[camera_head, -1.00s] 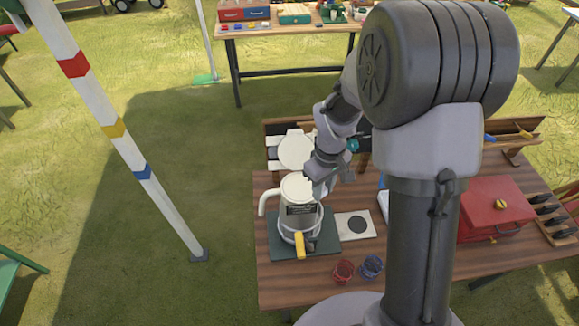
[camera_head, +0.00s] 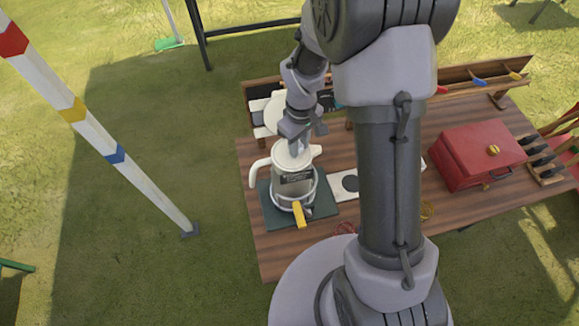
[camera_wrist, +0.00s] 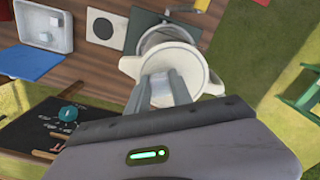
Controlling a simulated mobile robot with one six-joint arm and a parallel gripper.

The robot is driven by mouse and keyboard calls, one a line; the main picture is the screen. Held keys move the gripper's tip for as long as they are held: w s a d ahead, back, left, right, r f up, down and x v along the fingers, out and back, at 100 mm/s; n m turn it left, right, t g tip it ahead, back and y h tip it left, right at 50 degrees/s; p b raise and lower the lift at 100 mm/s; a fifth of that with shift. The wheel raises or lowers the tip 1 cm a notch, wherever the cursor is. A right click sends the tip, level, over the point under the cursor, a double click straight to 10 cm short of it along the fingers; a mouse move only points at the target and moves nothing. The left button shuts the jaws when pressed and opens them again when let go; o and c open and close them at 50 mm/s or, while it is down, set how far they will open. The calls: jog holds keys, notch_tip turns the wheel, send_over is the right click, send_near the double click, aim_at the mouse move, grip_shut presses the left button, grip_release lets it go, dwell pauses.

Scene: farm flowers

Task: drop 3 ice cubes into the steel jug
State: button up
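The steel jug (camera_head: 293,185) stands upright on a dark green mat (camera_head: 264,208), with a white rim, a spout on the right and a white handle on the left. A dark label marks its front. My gripper (camera_head: 298,148) points down over the jug's mouth. Most of the jug's inside is hidden. No ice cube can be made out clearly; a white tray (camera_wrist: 45,28) at upper left holds something small and unclear.
A yellow-handled item (camera_head: 299,214) is at the jug's front. A white plate with a dark disc (camera_head: 350,183) lies to the right. A red box (camera_head: 480,155) stands farther right. A blackboard (camera_wrist: 45,122) and blue cloth-like sheet (camera_wrist: 30,62) show in the wrist view.

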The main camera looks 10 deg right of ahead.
jog(key=o, duration=0.5)
jog(key=shift+w, duration=0.15)
notch_tip(320, 180, up, 18)
jog(key=shift+f+p, duration=0.25)
jog(key=shift+p, duration=0.8)
